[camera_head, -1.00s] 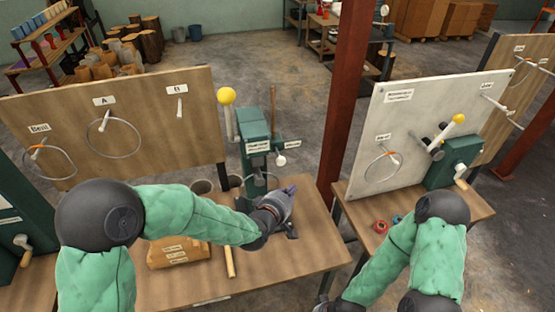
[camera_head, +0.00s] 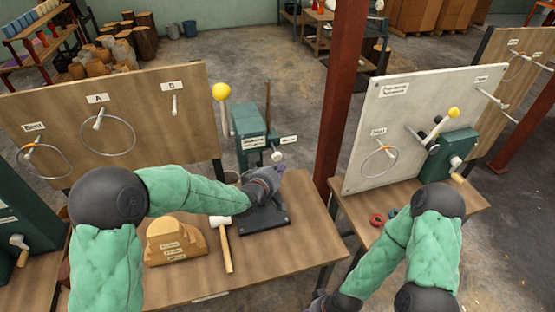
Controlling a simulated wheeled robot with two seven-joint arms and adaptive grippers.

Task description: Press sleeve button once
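A green machine (camera_head: 249,122) stands at the back of the middle bench, with a yellow-knobbed lever (camera_head: 221,93) at its left. Small labels sit on its front, too small to read. A round white knob or button (camera_head: 277,157) shows low at its right; I cannot tell if it is the sleeve button. My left gripper (camera_head: 272,180) is in front of the machine, above a dark plate (camera_head: 265,219), close below the white knob. Contact cannot be told, and its fingers are too small and dark to read. My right gripper (camera_head: 322,303) is at the bottom edge, mostly cut off.
A mallet (camera_head: 224,240) and a stepped wooden block (camera_head: 175,241) lie on the bench (camera_head: 300,255). A board with wire rings (camera_head: 130,120) stands behind. A red post (camera_head: 342,100) separates this bench from the right one, which holds a white board (camera_head: 405,130) and another green machine (camera_head: 440,160).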

